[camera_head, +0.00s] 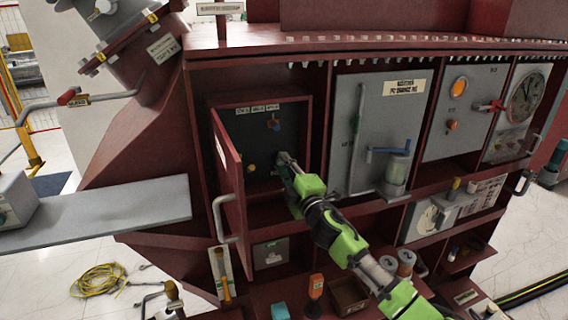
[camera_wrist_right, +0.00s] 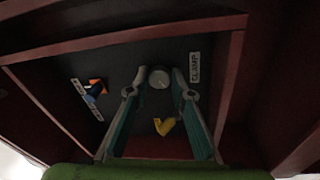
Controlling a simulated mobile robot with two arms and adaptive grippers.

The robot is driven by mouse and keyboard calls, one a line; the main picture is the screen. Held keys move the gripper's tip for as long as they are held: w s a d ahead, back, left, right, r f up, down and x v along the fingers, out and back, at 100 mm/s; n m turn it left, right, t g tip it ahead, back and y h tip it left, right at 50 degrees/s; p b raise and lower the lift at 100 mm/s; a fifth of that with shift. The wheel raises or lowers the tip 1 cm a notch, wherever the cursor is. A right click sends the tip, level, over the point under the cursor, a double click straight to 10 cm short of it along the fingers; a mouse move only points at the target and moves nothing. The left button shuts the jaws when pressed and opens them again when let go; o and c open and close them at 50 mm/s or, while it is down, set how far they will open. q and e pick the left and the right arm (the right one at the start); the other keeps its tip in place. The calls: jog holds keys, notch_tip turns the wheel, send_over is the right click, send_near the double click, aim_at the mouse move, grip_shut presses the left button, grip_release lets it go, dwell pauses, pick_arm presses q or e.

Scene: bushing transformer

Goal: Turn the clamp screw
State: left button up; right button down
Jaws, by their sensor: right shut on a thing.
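The clamp screw (camera_wrist_right: 159,77) is a round grey knob on the dark back panel of an open dark-red box, beside a label (camera_wrist_right: 195,67) reading CLAMP. My right gripper (camera_head: 283,158) reaches into this box from the front right. In the right wrist view its two fingertips (camera_wrist_right: 159,88) sit on either side of the screw, shut on it. In the head view the gripper hides most of the screw. My left gripper is not in view.
The box's door (camera_head: 229,185) stands open on the left. A yellow knob (camera_wrist_right: 165,127) and an orange-blue knob (camera_wrist_right: 97,88) share the panel. Right of the box is a grey panel with a blue crank (camera_head: 385,150). A shelf below holds an orange-handled tool (camera_head: 316,287).

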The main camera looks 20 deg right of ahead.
jog(key=shift+n, duration=0.5)
jog(key=c, duration=1.8)
grip_release()
jog(key=s, duration=0.4)
jog(key=s+d, duration=0.1)
jog(key=s, duration=0.3)
jog(key=s+f, duration=0.1)
jog(key=s, duration=0.3)
jog(key=shift+d+f, duration=0.1)
jog(key=shift+d, duration=0.05)
